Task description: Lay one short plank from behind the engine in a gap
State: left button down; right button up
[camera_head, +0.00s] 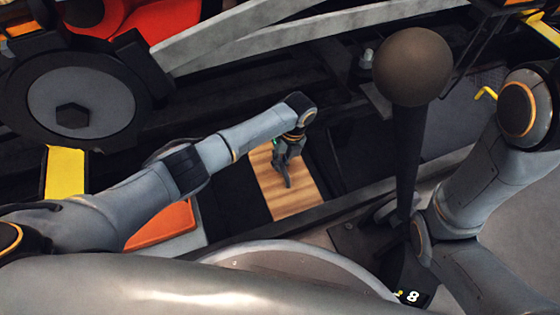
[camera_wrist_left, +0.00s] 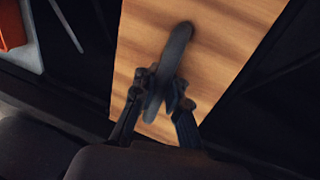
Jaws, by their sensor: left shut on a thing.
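A short, light wooden plank (camera_head: 305,192) lies or hangs in a dark recess between black beams, near the middle of the head view. It fills much of the left wrist view (camera_wrist_left: 222,50). A dark, rounded bar like a handle stands out from its face. My left gripper (camera_head: 289,158) reaches down over the plank. Its fingers in the left wrist view (camera_wrist_left: 163,98) are closed around the dark bar. I cannot tell whether the plank rests on anything.
A lever with a large dark knob (camera_head: 412,66) stands upright right of the plank. Long grey rods (camera_head: 260,32) cross above it. A round dark wheel hub (camera_head: 78,105) is at upper left. An orange panel (camera_head: 160,226) lies left of the plank, past a dark opening.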

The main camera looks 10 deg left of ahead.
pick_arm(q)
jog(key=shift+f, duration=0.3)
dwell(0.6)
jog(key=c, duration=1.3)
grip_release()
jog(key=v, duration=1.2)
